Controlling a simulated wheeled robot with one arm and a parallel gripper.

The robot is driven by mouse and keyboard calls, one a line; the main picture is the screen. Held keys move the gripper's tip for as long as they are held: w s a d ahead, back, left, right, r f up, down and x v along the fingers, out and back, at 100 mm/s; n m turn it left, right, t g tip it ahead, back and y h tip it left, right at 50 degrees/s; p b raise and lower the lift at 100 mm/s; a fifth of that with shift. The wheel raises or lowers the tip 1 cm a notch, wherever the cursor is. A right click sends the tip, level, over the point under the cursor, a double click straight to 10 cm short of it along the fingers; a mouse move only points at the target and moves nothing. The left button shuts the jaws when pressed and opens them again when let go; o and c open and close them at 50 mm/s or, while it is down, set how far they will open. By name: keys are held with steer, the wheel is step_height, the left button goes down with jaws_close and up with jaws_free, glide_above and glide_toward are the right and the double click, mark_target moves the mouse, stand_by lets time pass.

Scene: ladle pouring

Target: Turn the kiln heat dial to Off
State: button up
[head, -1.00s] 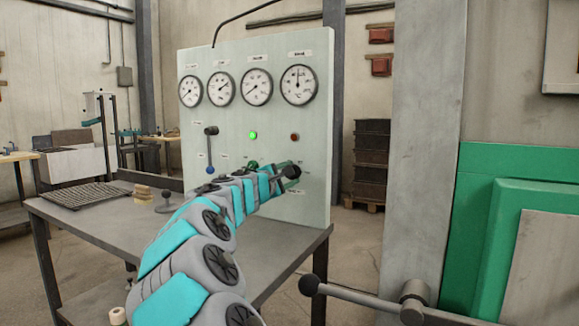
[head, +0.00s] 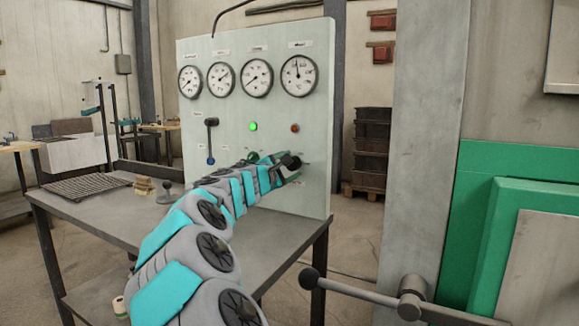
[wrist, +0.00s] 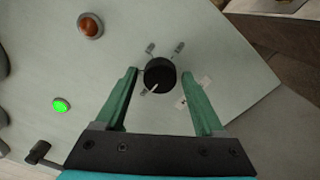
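The black round dial (wrist: 160,75) with a white pointer line shows in the wrist view on the pale control panel (wrist: 170,22). Small labels sit around it, too small to read. My gripper (wrist: 160,72) is open, its two green fingers on either side of the dial with a gap at each side. In the wrist view the pointer line aims down and left. In the head view my gripper (head: 292,170) is at the lower right of the panel (head: 230,120), and my arm hides the dial there.
Four-gauge row aside, the panel bears a lever (head: 211,140), a lit green lamp (head: 253,127) and a red lamp (head: 295,128). The panel stands on a grey table (head: 270,228). A handle with a black knob (head: 309,278) is at the lower right.

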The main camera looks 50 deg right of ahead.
steer(key=shift+o, duration=0.7)
steer(key=b+v, duration=0.1)
steer(key=v, duration=0.6)
steer(key=shift+a, duration=0.4)
steer(key=shift+s, duration=0.15)
